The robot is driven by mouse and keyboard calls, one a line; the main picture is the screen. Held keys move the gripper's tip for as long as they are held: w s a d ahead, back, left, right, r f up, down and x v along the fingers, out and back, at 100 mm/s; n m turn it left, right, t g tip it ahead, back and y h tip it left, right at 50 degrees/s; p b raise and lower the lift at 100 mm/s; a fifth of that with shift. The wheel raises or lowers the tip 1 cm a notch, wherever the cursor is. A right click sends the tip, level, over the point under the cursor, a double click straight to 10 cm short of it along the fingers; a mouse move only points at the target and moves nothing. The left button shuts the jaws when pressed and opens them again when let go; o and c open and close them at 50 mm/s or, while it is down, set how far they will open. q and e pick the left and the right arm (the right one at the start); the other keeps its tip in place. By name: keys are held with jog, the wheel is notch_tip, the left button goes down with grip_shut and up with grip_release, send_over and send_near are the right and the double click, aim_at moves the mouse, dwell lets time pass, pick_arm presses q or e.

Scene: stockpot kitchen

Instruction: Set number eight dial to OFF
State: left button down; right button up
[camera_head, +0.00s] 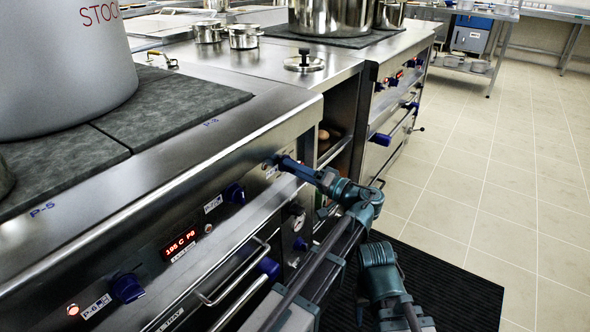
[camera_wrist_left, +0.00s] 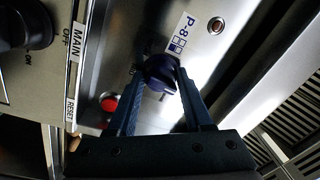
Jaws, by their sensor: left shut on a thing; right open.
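The number eight dial is a dark blue knob (camera_wrist_left: 160,70) on the steel front panel, beside the P-8 label (camera_wrist_left: 182,33) in the left wrist view. My left gripper (camera_wrist_left: 158,84) is shut on this dial, one finger on each side. In the head view my left gripper (camera_head: 284,162) reaches the far end of the stove front, below the P-8 marking (camera_head: 210,122) on the top; its fingers cover most of the dial. I cannot tell which way the dial points. My right arm shows at the lower right, but its fingers are not visible.
A red button (camera_wrist_left: 109,102) and a black MAIN switch (camera_wrist_left: 27,25) are near the dial. Other blue dials (camera_head: 127,288), a red display (camera_head: 180,243) and an oven handle (camera_head: 236,275) line the front. A large stockpot (camera_head: 62,65) stands on top. The tiled floor (camera_head: 500,190) at right is clear.

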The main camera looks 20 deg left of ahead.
pick_arm(q)
jog(key=shift+n, duration=0.5)
jog(key=shift+c, duration=1.5)
grip_release()
jog(key=shift+d, duration=0.1)
